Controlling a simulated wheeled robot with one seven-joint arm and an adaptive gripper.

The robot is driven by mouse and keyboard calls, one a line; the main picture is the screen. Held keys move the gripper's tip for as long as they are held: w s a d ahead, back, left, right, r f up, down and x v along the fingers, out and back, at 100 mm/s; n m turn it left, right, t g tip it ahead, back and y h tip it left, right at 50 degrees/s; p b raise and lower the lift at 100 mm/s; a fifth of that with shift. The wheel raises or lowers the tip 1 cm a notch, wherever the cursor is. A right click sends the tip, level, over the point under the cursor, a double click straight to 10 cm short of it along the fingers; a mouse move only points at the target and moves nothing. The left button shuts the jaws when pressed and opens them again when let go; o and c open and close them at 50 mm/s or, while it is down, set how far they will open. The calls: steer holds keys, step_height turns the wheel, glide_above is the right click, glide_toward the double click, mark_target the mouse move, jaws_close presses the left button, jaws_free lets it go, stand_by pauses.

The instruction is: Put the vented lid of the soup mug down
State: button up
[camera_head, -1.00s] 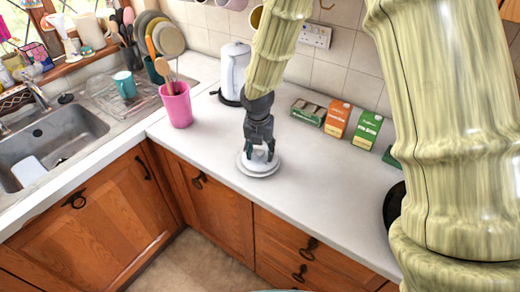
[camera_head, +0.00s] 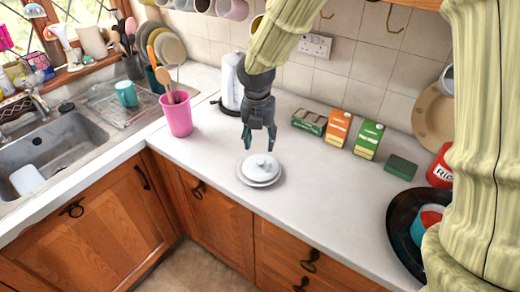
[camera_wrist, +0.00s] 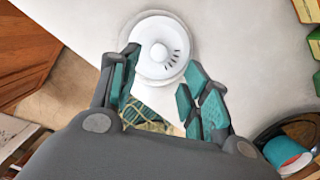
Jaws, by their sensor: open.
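The vented lid (camera_head: 261,166) is white and round with a small knob. I cannot make out the soup mug for certain.
A pink utensil pot (camera_head: 177,114) and white kettle (camera_head: 231,84) stand left of my gripper. Orange (camera_head: 338,128) and green (camera_head: 368,139) cartons stand behind, to the right. A dark pan (camera_head: 403,228) is at right. The counter right of the plate is clear.

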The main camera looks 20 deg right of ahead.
steer(key=shift+s+a+r, duration=0.1)
steer(key=shift+r, duration=0.8)
steer(key=shift+s+a+r, duration=0.1)
steer(key=shift+r, duration=0.75)
steer(key=shift+d, duration=0.1)
